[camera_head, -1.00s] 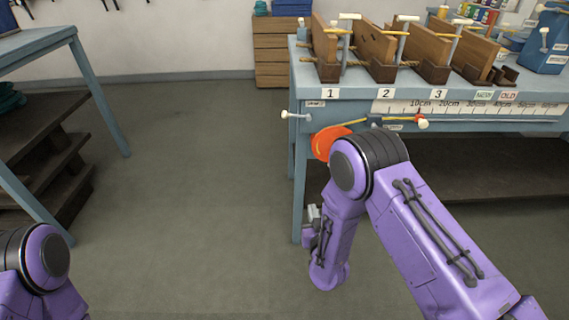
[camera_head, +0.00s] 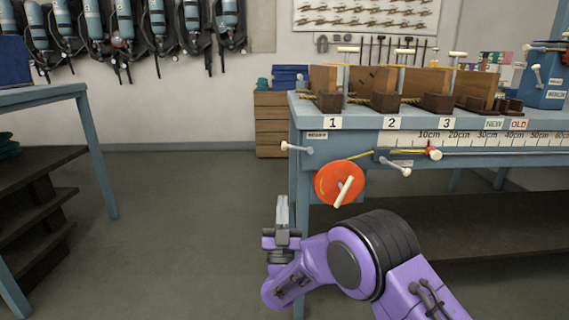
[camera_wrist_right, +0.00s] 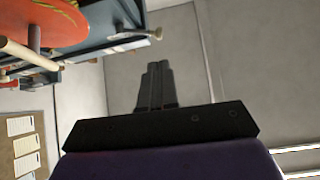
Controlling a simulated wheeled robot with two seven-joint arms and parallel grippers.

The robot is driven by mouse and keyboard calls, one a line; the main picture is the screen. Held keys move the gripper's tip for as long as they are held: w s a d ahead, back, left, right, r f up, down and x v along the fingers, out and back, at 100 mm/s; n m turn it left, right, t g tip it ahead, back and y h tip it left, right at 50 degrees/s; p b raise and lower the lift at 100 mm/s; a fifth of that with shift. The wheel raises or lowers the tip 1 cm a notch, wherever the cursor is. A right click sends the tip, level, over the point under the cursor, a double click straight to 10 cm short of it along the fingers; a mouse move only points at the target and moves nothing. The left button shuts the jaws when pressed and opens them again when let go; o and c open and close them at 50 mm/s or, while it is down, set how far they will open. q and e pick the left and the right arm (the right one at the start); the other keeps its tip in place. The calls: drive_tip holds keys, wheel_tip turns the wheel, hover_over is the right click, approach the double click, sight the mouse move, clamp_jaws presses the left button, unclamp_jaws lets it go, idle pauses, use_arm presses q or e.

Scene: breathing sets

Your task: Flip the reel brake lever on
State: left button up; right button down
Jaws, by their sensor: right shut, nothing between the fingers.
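An orange reel (camera_head: 326,184) with a pale crank handle (camera_head: 343,192) is mounted on the front of the blue bench. A small lever with a white knob (camera_head: 285,146) sticks out to the left of the bench's corner, beside a small label too small to read. Another white-tipped lever (camera_head: 398,168) hangs right of the reel. I cannot tell for certain which is the brake lever. My right gripper (camera_head: 282,206) is shut and empty, pointing up, left of and below the reel. In the right wrist view its fingers (camera_wrist_right: 157,82) touch nothing; the reel (camera_wrist_right: 50,20) shows at upper left. My left gripper is out of view.
The blue bench (camera_head: 302,115) carries wooden clamped pieces (camera_head: 380,86) and a ruler strip (camera_head: 465,139). A yellow cord (camera_head: 363,154) runs from the reel to a red slider (camera_head: 433,153). A shelf unit (camera_head: 30,205) stands at left. The floor between is clear.

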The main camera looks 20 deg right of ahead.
drive_tip(key=x, duration=1.2)
drive_tip(key=shift+w+d+r+b, duration=0.15)
drive_tip(key=shift+w+b, duration=0.05)
drive_tip(key=shift+b, duration=0.1)
